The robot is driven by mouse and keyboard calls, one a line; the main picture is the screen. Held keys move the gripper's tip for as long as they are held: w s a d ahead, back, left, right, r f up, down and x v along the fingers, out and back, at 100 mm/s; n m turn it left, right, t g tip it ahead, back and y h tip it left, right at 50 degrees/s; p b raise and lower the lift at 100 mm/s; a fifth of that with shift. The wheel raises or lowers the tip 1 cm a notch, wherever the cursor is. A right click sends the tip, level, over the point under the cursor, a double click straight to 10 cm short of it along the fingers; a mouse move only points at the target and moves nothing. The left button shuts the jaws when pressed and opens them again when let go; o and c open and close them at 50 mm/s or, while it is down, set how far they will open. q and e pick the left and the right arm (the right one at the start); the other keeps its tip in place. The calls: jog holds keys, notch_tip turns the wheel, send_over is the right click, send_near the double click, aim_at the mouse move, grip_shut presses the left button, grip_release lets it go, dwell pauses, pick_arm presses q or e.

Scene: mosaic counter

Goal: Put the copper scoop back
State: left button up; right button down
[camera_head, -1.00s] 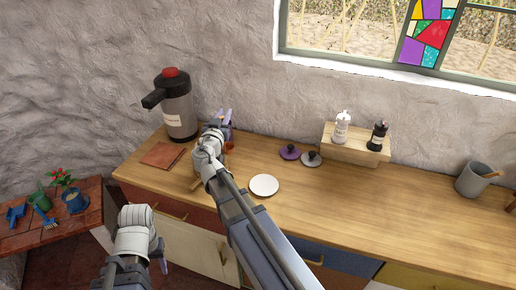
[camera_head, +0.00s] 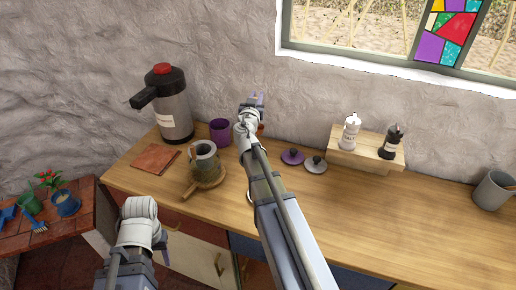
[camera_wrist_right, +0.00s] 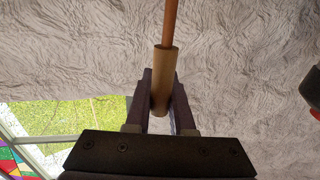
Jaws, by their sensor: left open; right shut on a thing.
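My right gripper (camera_head: 257,98) is raised above the back of the counter, in front of the wall. In the right wrist view it is shut on the pale wooden handle of the copper scoop (camera_wrist_right: 163,75). A thin copper-coloured rod runs from the handle out of the top of that view; the scoop's bowl is not seen there. In the head view a small copper-brown patch (camera_head: 261,128) shows beside my right wrist; I cannot tell whether it is the scoop. My left gripper (camera_head: 164,246) is low at the counter's front left, open, apart from the objects.
Two lids (camera_head: 293,156) and a wooden shelf (camera_head: 354,155) with two bottles are right. The right counter is largely clear.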

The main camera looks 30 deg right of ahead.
jog(key=shift+f+b, duration=4.95)
jog(key=shift+f, duration=0.05)
jog(key=shift+f, duration=0.15)
jog(key=c, duration=0.8)
grip_release()
jog(key=shift+a+r, duration=0.1)
jog(key=shift+r, duration=0.2)
jog(key=v, duration=1.2)
jog(key=shift+f, duration=0.1)
